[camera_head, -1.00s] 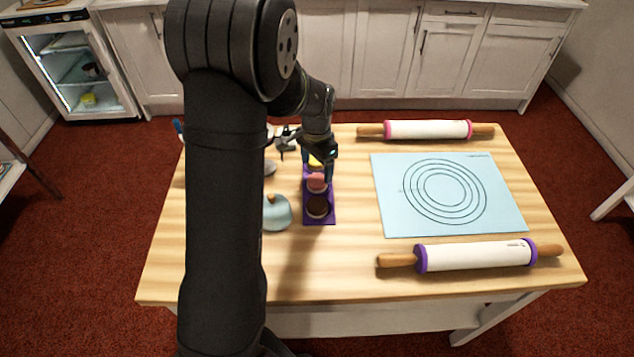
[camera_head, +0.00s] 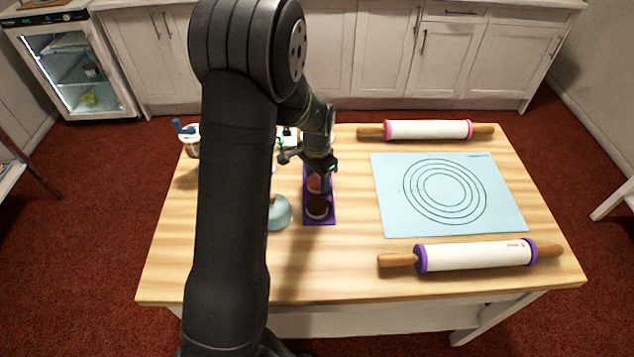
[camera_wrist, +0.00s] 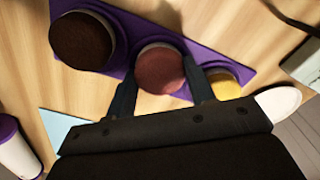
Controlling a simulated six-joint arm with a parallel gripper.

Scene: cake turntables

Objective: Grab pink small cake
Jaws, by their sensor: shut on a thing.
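The pink small cake (camera_head: 315,184) sits in the middle of the purple tray (camera_head: 326,218), partly hidden by my gripper in the head view. The wrist view shows its round pink-brown top (camera_wrist: 160,68) between my two dark fingers. My gripper (camera_wrist: 161,80) is shut on this cake, one finger on each side. I cannot see whether the cake's base is clear of the tray. A dark brown cake (camera_head: 317,207) is on the near end of the tray. A yellow cake (camera_wrist: 223,83) is on the other side, close to one finger.
A light blue dome-shaped item (camera_head: 278,213) stands left of the tray. A blue mat (camera_head: 390,222) lies to the right, with a pink-ended rolling pin (camera_head: 428,130) behind it and a purple-ended one (camera_head: 475,255) in front.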

